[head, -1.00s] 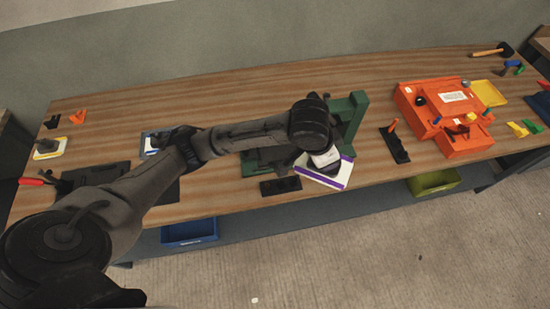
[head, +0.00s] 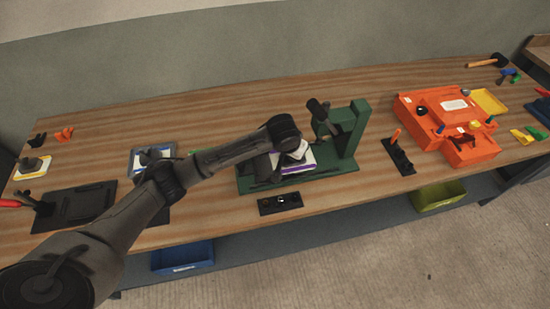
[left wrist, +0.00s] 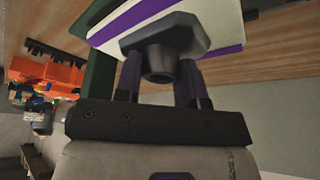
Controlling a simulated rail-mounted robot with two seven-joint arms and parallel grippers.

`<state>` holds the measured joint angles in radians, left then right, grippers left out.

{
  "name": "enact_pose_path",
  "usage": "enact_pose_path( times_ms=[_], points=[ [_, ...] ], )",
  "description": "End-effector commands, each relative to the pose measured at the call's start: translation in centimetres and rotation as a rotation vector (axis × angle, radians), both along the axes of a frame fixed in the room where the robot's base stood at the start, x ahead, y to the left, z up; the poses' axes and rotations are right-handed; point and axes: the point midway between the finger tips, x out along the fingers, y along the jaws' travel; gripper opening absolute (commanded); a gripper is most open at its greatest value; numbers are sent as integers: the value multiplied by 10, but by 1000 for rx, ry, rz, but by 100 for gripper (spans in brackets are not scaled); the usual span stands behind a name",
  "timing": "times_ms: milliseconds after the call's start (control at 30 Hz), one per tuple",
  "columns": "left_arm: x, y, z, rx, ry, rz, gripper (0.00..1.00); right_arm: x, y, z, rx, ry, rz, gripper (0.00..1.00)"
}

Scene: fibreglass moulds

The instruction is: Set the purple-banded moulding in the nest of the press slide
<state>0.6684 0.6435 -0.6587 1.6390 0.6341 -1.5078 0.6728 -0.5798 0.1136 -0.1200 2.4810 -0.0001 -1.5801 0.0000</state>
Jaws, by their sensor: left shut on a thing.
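The purple-banded moulding (head: 302,166) is a white plate with a purple band along its edge. In the left wrist view (left wrist: 222,22) it has a dark boss underneath my camera, and my left gripper (left wrist: 159,75) has its two fingers closed on that boss. In the head view my left gripper (head: 294,153) is over the moulding and partly covers it. The green press (head: 358,128) has a flat base, where the moulding shows over the slide area. The nest is hidden; I cannot tell whether the moulding touches it. My right gripper is not in view.
A dark block with round buttons (head: 280,203) lies in front of the press. The press's dark lever (head: 320,112) stands close right of my wrist. An orange fixture (head: 440,105) and a black stand (head: 398,155) are to the right. Other mouldings lie left.

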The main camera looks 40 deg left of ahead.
Motion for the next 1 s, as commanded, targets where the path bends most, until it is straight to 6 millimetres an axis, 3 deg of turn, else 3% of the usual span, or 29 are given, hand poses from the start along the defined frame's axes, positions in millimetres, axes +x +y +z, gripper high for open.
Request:
enact_pose_path(
  times_ms=[200,400,667,1000],
  points=[
    [-1,43,-26,1,1,0,0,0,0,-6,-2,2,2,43],
    [-1,64,-38,-1,0,-1,0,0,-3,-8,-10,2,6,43],
    [-1,69,-46,-2,-1,-3,0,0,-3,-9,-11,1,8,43],
    [-1,69,-81,0,-2,-2,0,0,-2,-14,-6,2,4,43]
  ],
)
